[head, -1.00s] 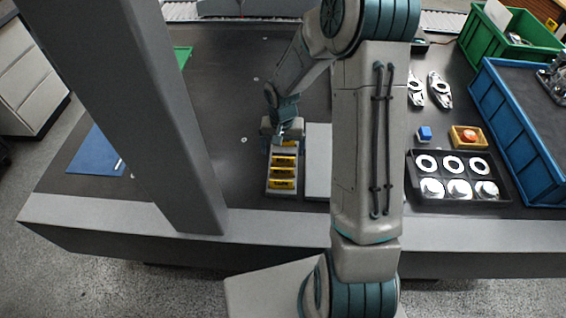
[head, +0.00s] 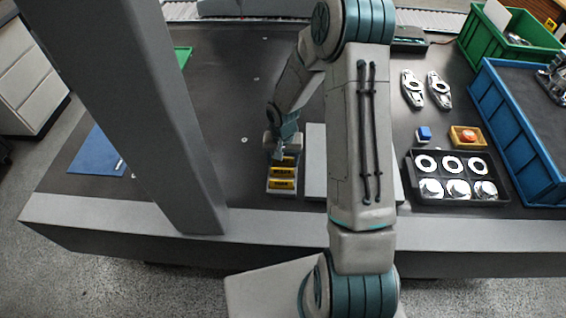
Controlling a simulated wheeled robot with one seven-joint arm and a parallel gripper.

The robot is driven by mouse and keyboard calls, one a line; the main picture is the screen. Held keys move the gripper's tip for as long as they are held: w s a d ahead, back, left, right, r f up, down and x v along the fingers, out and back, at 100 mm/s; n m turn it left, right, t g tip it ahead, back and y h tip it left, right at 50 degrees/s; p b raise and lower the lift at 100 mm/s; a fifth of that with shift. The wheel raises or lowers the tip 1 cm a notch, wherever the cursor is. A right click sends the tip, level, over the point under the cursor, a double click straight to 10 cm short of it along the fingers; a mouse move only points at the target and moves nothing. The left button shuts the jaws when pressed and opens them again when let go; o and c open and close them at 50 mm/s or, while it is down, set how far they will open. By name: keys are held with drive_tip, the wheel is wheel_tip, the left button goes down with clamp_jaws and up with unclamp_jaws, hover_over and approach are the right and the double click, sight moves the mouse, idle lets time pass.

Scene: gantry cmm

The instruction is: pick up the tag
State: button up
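Yellow tags with dark print (head: 283,172) lie in a row in a narrow grey holder (head: 282,191) near the table's front edge, in the head view. My gripper (head: 279,156) is over the far part of this holder, pointing down, and covers the tags there. The nearer tags stay in sight. The fingertips are too small and too hidden to show whether they are open or shut, or whether they touch a tag.
A light grey block (head: 316,160) stands right beside the holder, partly behind my arm.

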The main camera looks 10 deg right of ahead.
drive_tip(key=c, duration=0.3)
drive_tip(key=shift+r, duration=0.5)
wheel_tip(320, 180, up, 3)
drive_tip(key=shift+w+r, duration=0.1)
drive_tip(key=shift+r, duration=0.05)
drive_tip(key=shift+w+d+r+p, duration=0.2)
drive_tip(key=shift+w+d+r, duration=0.75)
drive_tip(key=shift+w+r, duration=0.8)
drive_tip(key=shift+w+d+r+p, duration=0.25)
drive_tip(key=shift+w+d+r, duration=0.7)
drive_tip(key=shift+w+r, duration=0.85)
drive_tip(key=shift+w+d+r+p, duration=0.2)
drive_tip(key=shift+w+d+r, duration=0.75)
drive_tip(key=shift+w+r, duration=0.8)
drive_tip(key=shift+s+r, duration=0.3)
drive_tip(key=shift+r, duration=0.05)
